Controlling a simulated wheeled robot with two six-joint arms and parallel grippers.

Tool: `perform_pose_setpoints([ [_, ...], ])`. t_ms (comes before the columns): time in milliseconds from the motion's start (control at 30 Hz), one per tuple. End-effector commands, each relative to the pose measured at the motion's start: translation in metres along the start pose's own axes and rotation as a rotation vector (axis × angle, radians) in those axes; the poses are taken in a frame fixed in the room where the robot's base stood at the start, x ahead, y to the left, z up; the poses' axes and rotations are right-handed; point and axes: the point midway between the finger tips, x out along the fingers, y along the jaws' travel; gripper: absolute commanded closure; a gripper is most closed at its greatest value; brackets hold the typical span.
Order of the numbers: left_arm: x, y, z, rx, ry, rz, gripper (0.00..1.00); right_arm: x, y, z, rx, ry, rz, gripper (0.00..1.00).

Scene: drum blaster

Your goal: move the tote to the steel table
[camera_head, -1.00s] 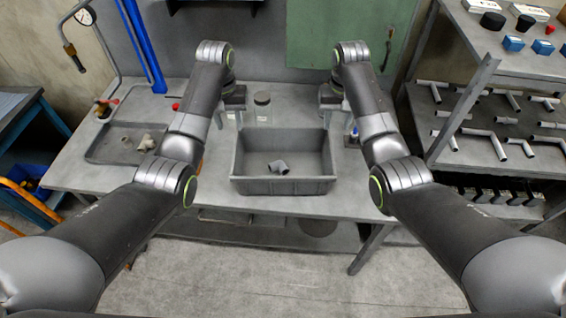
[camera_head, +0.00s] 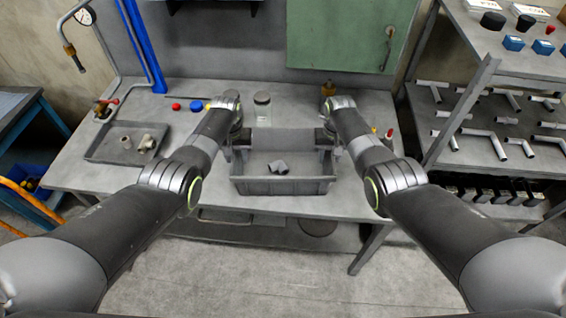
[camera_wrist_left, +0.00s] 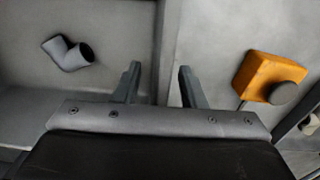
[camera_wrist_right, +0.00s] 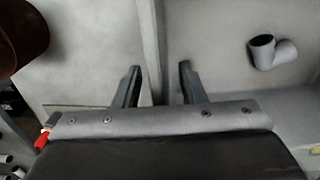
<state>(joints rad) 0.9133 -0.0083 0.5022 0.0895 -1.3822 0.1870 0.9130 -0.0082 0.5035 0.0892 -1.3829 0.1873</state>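The grey tote (camera_head: 283,187) sits on the grey-topped table (camera_head: 215,205) with one grey elbow pipe fitting (camera_head: 279,167) inside. My left gripper (camera_head: 238,146) is at the tote's left wall. In the left wrist view its fingers (camera_wrist_left: 160,85) stand apart, one on each side of the tote wall (camera_wrist_left: 164,40), with gaps showing. My right gripper (camera_head: 325,142) is at the right wall. In the right wrist view its fingers (camera_wrist_right: 160,85) also straddle the tote wall (camera_wrist_right: 152,40) with gaps. I cannot tell which surface is the steel table.
A shallow tray (camera_head: 104,150) with pipe fittings lies left on the table. A glass jar (camera_head: 262,106) stands behind the tote. A blue-legged table (camera_head: 18,105) is at far left. A rack (camera_head: 450,110) of pipes is at right. The floor in front is clear.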

Motion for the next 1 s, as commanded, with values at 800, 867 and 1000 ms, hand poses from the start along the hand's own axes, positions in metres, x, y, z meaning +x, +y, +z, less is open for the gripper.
perform_pose_setpoints([
  [800, 0.0052, 0.0, 0.0003, 0.0, 0.001, 0.0, 1.0, 0.0054, 0.0, 0.0004, 0.0, 0.0, 0.0, 1.0],
  [867, 0.0052, 0.0, 0.0003, 0.0, 0.001, 0.0, 1.0, 0.0054, 0.0001, 0.0004, 0.0, 0.0, 0.0, 1.0],
  [1000, 0.0053, -0.0001, 0.0003, 0.0, 0.001, 0.0, 1.0, 0.0054, 0.0001, 0.0004, 0.0, 0.0, 0.0, 1.0],
])
